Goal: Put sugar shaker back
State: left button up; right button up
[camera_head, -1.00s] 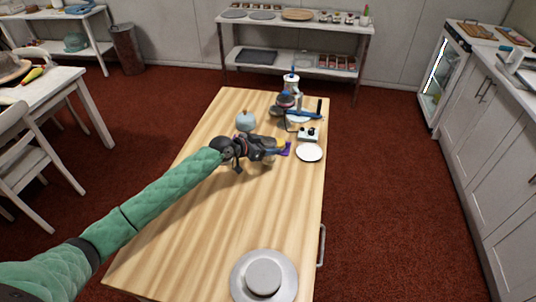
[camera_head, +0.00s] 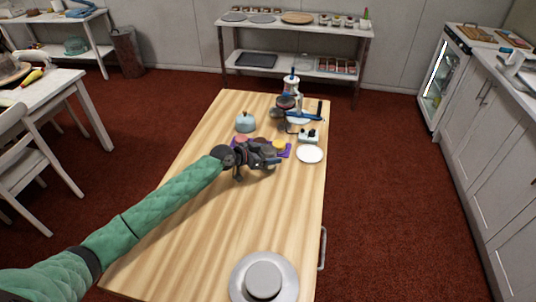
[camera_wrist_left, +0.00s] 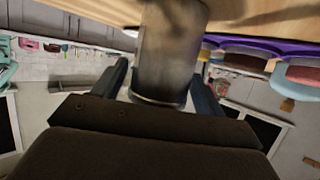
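The sugar shaker (camera_wrist_left: 170,55) shows in the left wrist view as a grey metal cylinder between the two fingers. My left gripper (camera_head: 272,160) looks shut on it, low over the wooden table, on the near side of a purple tray (camera_head: 286,152). The tray carries several round jars, a yellow-topped one (camera_head: 279,146) and a reddish one (camera_head: 240,139) among them. It also shows in the left wrist view (camera_wrist_left: 268,45), beside the shaker and apart from it. In the head view, my gripper hides most of the shaker and part of the tray. My right gripper is not in view.
A pale blue domed pot (camera_head: 245,122) stands behind my gripper. A white plate (camera_head: 309,154), a small white device (camera_head: 309,136) and a tall stand with blue parts (camera_head: 291,85) are to the right and back. A turntable (camera_head: 242,278) is at the front. The table's middle is clear.

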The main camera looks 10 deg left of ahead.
pick_arm(q)
jog(key=shift+o, duration=0.4)
jog(key=shift+r, duration=0.15)
jog(key=shift+s+a, duration=0.2)
jog(key=shift+a, duration=0.05)
jog(key=shift+s+a+r, duration=0.1)
jog(key=shift+s+a, duration=0.1)
jog(key=shift+a, duration=0.05)
jog(key=b+v, duration=0.3)
jog(key=v, duration=0.7)
jog(key=shift+s+a+r, duration=0.15)
jog(key=shift+s, duration=0.15)
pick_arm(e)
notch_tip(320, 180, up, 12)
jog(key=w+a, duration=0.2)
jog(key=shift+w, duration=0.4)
